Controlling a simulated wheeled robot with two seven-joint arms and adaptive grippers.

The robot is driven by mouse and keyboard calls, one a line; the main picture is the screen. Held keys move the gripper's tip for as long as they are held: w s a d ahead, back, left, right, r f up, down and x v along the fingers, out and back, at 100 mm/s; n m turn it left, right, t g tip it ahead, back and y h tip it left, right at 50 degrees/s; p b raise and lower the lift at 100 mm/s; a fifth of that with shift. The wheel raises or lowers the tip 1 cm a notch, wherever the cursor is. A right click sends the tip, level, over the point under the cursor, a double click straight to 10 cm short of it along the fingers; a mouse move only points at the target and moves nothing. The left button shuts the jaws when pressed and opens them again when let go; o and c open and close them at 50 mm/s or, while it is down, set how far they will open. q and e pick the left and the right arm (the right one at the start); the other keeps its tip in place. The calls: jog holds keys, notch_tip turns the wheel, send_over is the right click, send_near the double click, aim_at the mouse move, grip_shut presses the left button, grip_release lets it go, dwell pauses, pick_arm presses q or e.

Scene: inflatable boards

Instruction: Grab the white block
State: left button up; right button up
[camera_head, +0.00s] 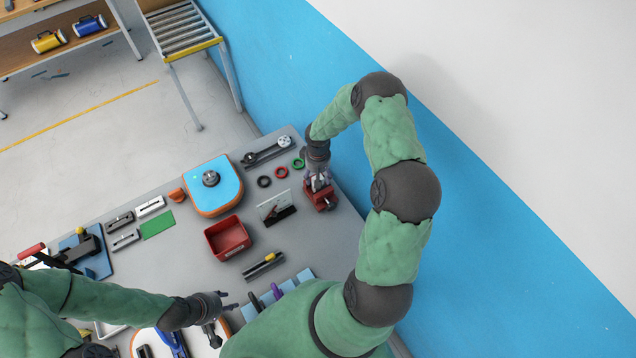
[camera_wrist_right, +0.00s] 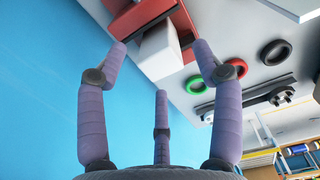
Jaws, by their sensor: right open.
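The white block (camera_wrist_right: 160,54) sits at a red vise (camera_wrist_right: 142,16) in the right wrist view, its near end pointing toward my right gripper. The red vise (camera_head: 321,199) also shows in the head view near the table's right edge; the block is hard to make out there. My right gripper (camera_wrist_right: 161,62) is open, with purple fingertips on the left and right of the block and a third finger below. Gaps show beside the block. In the head view my right gripper (camera_head: 318,180) is over the vise. My left gripper (camera_head: 226,314) is open and empty at the lower middle.
Green (camera_head: 298,164) and red (camera_head: 281,171) rings and a black ring (camera_head: 264,182) lie left of the vise. A small clear panel (camera_head: 274,208) stands close beside it. A red bin (camera_head: 228,238) and blue-topped board (camera_head: 210,184) are farther left. A blue wall borders the right side.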

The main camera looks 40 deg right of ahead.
jog(key=shift+w+f, duration=0.1)
jog(key=shift+f, duration=0.65)
grip_shut()
